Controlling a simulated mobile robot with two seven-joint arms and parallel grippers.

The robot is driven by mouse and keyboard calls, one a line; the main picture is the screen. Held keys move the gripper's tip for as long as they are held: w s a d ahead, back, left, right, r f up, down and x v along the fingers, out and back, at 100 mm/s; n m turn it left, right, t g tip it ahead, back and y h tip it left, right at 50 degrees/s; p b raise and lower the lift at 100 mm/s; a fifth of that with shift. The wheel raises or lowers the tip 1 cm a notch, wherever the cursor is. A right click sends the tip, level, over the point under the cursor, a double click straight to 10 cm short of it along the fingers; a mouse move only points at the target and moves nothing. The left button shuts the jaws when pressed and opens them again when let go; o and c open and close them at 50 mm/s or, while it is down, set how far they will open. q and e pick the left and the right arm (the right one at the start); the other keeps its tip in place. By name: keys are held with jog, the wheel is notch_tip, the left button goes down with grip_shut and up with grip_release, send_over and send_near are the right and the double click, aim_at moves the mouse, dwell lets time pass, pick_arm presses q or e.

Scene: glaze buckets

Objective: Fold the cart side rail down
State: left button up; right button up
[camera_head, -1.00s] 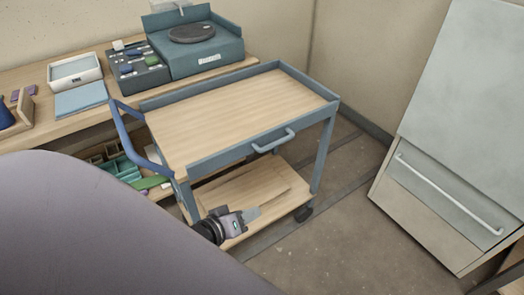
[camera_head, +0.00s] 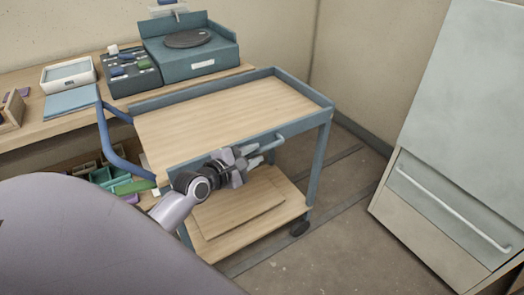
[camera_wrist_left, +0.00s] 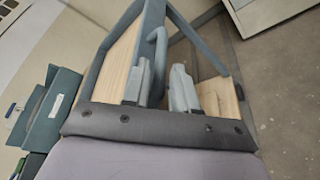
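The cart (camera_head: 215,115) is blue-grey with a wooden top. My left gripper (camera_head: 253,157) is at this handle, in front of the rail, and hides part of both. In the left wrist view my left gripper (camera_wrist_left: 160,72) is open, its two fingers apart. The handle (camera_wrist_left: 158,44) reaches toward the gap between them, nearer the left finger. I cannot tell whether a finger touches it. My right gripper is in neither view.
The cart has a lower wooden shelf (camera_head: 238,208) and a blue push handle (camera_head: 110,145) at its left. A workbench (camera_head: 45,125) with a turntable unit (camera_head: 190,55) stands behind. A grey cabinet (camera_head: 440,190) stands at the right. The floor between cart and cabinet is clear.

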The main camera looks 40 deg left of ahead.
aim_at(261, 150)
pick_arm(q)
jog(key=shift+x, duration=2.1)
grip_shut()
